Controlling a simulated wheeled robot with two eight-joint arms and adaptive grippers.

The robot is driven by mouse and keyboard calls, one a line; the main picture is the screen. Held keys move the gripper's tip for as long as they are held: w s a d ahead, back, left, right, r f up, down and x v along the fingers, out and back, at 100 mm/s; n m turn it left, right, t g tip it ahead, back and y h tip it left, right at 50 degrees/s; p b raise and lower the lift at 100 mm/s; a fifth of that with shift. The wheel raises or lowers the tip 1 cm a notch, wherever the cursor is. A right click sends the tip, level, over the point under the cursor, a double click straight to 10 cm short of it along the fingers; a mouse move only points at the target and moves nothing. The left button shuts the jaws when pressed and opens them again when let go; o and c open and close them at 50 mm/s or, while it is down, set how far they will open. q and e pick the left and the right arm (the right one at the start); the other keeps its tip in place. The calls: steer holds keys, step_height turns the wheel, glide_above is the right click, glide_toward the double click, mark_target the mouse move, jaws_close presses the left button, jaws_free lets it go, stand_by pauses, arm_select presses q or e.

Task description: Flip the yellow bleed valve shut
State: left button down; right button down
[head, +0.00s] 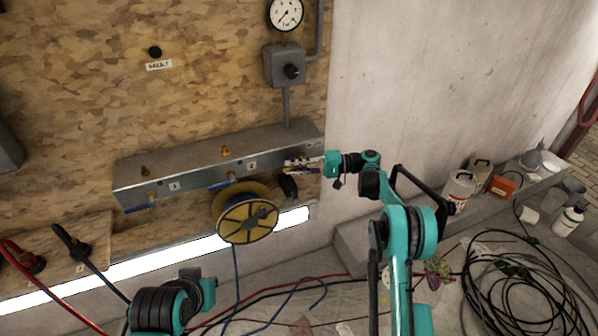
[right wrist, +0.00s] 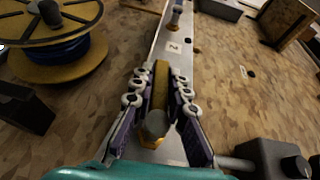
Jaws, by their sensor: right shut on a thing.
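The yellow bleed valve shows in the right wrist view as a yellow lever (right wrist: 160,84) with a rounded grey hub at its near end. It lies lengthwise along the grey metal manifold (head: 190,170), near the manifold's right end in the head view. My right gripper (head: 300,164) is at that end. In the right wrist view its two fingers (right wrist: 160,95) stand on either side of the lever and are shut on it. In the head view the fingers mostly hide the valve. My left gripper is out of view; only part of my left arm shows at the bottom.
A yellow reel (head: 247,221) hangs below the manifold, left of my right gripper. Valves with blue handles (head: 221,184) sit farther left. A gauge (head: 285,12) and grey switch box (head: 285,65) are above. Bottles (head: 459,187) and coiled black cable (head: 525,285) are at right.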

steer(key=shift+r+y, duration=0.15)
steer(key=shift+y, duration=0.25)
steer(key=shift+w+r, duration=0.1)
steer(key=shift+r, duration=0.05)
steer(key=c, duration=1.5)
jaws_free()
steer(key=shift+d, duration=0.1)
steer(key=d, duration=1.2)
steer(key=shift+s, duration=0.35)
